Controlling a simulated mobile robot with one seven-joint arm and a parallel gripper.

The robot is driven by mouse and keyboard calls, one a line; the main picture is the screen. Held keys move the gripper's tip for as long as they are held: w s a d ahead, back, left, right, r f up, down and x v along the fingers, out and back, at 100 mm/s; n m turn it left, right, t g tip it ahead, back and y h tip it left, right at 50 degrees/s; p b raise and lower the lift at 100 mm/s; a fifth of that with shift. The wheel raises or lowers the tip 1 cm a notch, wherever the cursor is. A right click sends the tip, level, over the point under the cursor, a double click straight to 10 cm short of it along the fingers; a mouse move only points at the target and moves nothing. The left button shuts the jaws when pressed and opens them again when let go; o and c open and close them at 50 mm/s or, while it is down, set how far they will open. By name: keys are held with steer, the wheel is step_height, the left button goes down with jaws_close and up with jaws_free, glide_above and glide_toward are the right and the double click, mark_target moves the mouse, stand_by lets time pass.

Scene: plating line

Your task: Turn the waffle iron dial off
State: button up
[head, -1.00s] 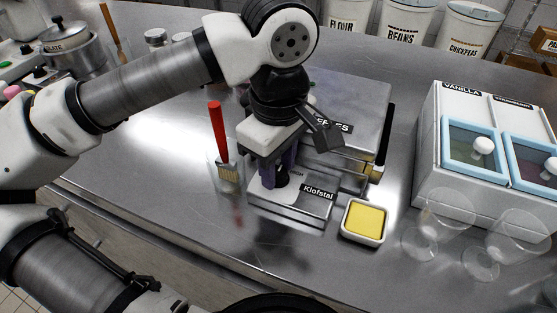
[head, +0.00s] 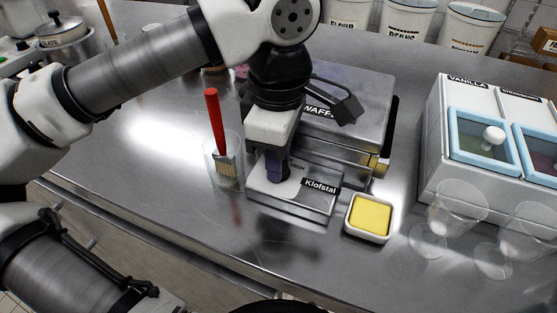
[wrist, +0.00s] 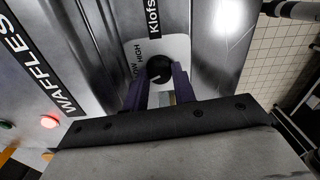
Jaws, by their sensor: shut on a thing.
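The waffle iron (head: 350,100) is a grey metal box with a WAFFLES label; its low front panel (head: 310,203) carries a Klofstal label. In the wrist view its black round dial (wrist: 160,68) sits on a white plate printed LOW and HIGH. A short pale pointer mark on the dial points to the lower left of that view. My gripper (head: 275,172) points down at the panel. In the wrist view its purple fingers (wrist: 161,86) are shut on the dial, one on each side. The head view hides the dial behind the fingers.
A red-handled brush (head: 216,125) stands in a clear glass left of the iron. A small dish with a yellow block (head: 370,216) sits at right, near clear glasses (head: 458,210) and the vanilla bin (head: 432,150). A red light (wrist: 49,121) glows on the iron.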

steer(key=n+b, duration=0.1)
steer(key=n, duration=0.2)
steer(key=shift+f+n+b, duration=0.1)
steer(key=shift+n+b, duration=0.2)
steer(key=shift+n, duration=0.1)
steer(key=shift+n+b, duration=0.55)
steer(key=shift+n, duration=1.35)
steer(key=o, duration=0.7)
step_height(320, 180, up, 14)
steer(key=shift+r+p, duration=0.1)
steer(key=shift+p, duration=0.65)
